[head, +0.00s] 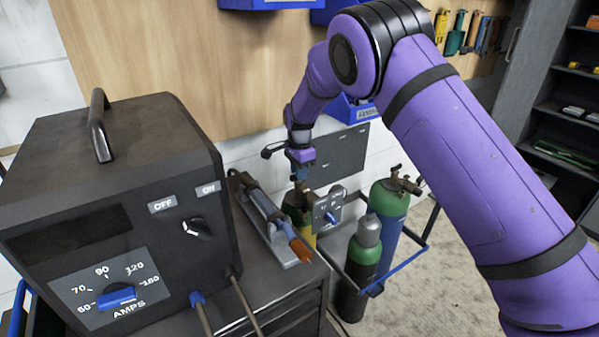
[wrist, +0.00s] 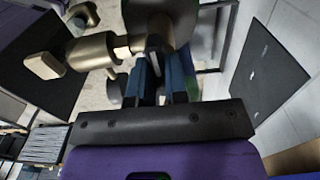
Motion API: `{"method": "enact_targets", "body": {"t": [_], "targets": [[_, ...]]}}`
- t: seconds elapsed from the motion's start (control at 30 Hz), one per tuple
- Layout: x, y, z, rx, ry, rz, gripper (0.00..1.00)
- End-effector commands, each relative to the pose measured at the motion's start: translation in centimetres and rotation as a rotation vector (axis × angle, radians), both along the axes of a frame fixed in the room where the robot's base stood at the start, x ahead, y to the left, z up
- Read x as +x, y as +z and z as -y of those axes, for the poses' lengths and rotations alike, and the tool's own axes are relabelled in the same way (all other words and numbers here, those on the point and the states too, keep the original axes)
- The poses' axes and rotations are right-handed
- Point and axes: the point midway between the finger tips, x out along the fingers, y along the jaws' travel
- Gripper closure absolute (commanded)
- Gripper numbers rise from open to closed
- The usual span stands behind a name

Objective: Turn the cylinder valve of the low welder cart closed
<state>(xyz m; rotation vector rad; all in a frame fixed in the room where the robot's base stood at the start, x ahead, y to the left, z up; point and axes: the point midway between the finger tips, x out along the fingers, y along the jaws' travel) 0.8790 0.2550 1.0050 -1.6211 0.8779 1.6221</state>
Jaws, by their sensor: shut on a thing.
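The low welder cart's blue frame (head: 403,256) holds gas cylinders on the floor. My gripper (head: 300,177) points down at the top of this yellow cylinder. My gripper's blue fingers (wrist: 152,62) are shut on the handle. The fingertips' exact contact is partly hidden, and I cannot tell how far the valve is turned.
A green-and-blue cylinder (head: 388,212) with a brass valve and a dark, grey-capped cylinder (head: 362,258) stand close by. A large welder (head: 110,215) fills the left. Open floor (head: 470,270) lies right.

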Motion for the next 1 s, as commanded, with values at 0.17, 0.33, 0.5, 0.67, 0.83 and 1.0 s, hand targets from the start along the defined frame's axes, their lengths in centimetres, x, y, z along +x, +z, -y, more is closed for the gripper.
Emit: {"method": "enact_targets", "body": {"t": [0.17, 0.33, 0.5, 0.67, 0.83, 1.0], "targets": [[0.1, 0.1, 0.0, 0.001, -0.001, 0.004, 0.63], [0.1, 0.1, 0.0, 0.001, -0.001, 0.002, 0.60], [0.0, 0.3, 0.0, 0.001, 0.000, 0.002, 0.60], [0.1, 2.1, -0.1, 0.003, 0.000, 0.004, 0.60], [0.1, 5.3, -0.1, 0.002, 0.001, 0.005, 0.60], [0.1, 8.3, -0.1, 0.003, 0.000, 0.004, 0.60]]}}
